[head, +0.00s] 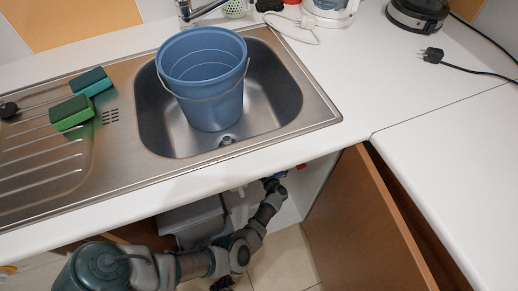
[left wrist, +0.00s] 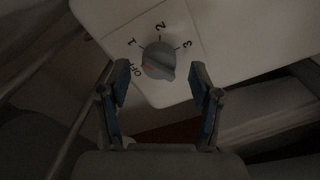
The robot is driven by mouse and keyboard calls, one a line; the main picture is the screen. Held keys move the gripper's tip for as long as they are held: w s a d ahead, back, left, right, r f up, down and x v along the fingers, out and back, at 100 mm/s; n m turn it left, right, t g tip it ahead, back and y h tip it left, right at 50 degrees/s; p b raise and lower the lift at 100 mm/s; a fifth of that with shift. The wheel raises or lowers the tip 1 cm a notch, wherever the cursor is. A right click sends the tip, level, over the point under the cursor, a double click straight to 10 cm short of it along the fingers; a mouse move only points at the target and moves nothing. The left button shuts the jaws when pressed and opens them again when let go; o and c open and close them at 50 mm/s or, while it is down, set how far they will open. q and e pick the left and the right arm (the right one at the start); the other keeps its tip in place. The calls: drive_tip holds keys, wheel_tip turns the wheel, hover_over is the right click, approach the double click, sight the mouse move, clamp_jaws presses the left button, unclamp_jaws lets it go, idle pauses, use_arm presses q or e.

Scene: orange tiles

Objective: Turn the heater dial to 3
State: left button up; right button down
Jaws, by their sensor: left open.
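The heater dial (left wrist: 158,60) is a round grey knob on a pale panel in the left wrist view. The marks OFF, 1, 2 and 3 run around it, with OFF at lower left and 3 at upper right. A small red mark on the knob lies on the side facing OFF. My left gripper (left wrist: 158,76) is open, one finger on each side of the dial; I cannot tell whether either finger touches it. In the head view my left arm reaches under the counter, where the dial is hidden. My right gripper is not in view.
The counter (head: 420,160) and steel sink (head: 290,98) lie above my arm. A blue bucket (head: 205,85) stands in the sink. An open brown cabinet door (head: 355,225) stands right of my arm. Green sponges (head: 70,112) lie on the drainer.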

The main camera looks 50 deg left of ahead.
use_arm(q)
drive_tip(key=shift+f+x, duration=0.2)
drive_tip(key=shift+x, duration=0.8)
drive_tip(key=shift+s+d+r, duration=0.1)
drive_tip(key=shift+d+r, duration=0.1)
drive_tip(key=shift+d, duration=0.05)
drive_tip(key=shift+d+r, duration=0.1)
drive_tip(key=shift+d, duration=0.05)
drive_tip(key=shift+c, duration=1.4)
drive_tip(key=c, duration=0.8)
drive_tip(key=shift+a, duration=0.25)
drive_tip(key=shift+c, duration=0.4)
